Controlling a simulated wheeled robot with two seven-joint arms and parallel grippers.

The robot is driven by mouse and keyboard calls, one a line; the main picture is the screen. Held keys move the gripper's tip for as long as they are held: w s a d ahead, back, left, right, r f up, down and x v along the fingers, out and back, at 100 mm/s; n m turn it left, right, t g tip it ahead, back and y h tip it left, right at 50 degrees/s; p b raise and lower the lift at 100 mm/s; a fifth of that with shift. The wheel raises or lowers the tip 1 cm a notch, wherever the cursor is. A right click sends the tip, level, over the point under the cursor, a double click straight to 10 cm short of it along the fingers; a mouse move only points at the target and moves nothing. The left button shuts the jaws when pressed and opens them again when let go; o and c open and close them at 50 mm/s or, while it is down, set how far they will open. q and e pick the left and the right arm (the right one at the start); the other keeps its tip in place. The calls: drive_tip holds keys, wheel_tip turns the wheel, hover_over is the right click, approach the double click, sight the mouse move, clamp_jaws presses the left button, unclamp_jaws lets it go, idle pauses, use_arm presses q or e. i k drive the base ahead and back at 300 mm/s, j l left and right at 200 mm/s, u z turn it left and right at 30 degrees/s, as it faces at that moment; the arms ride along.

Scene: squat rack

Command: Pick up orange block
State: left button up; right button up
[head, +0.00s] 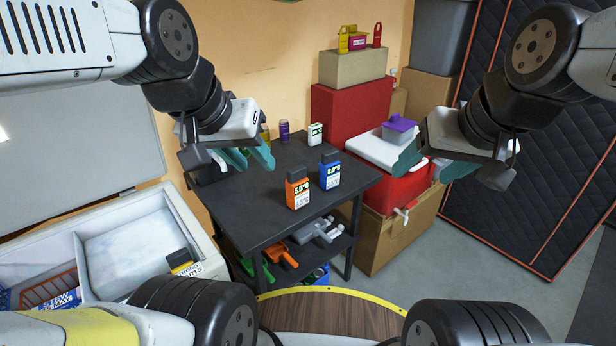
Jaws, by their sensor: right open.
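The orange block (298,188), with a dark top and a white label reading "5.0°C", stands upright on the dark table near its front edge. A similar blue block (330,171) stands just to its right, slightly farther back. My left gripper (249,157) is over the left part of the table, left of the orange block and apart from it. Its teal fingers show, but their spacing is unclear. My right gripper (431,166) is open and empty, in front of the red cooler, well right of both blocks.
The dark table (275,219) has bare surface left of and before the blocks; cans (284,131) stand at its back. Its lower shelf holds tools. An open white chest (190,225) is at left. A red cooler (397,190) stands right of the table on a cardboard box.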

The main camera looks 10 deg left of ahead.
sight(296, 185)
drive_tip(key=i+u, duration=0.2)
drive_tip(key=u, duration=0.2)
drive_tip(key=i+u, duration=0.2)
drive_tip(key=u, duration=0.2)
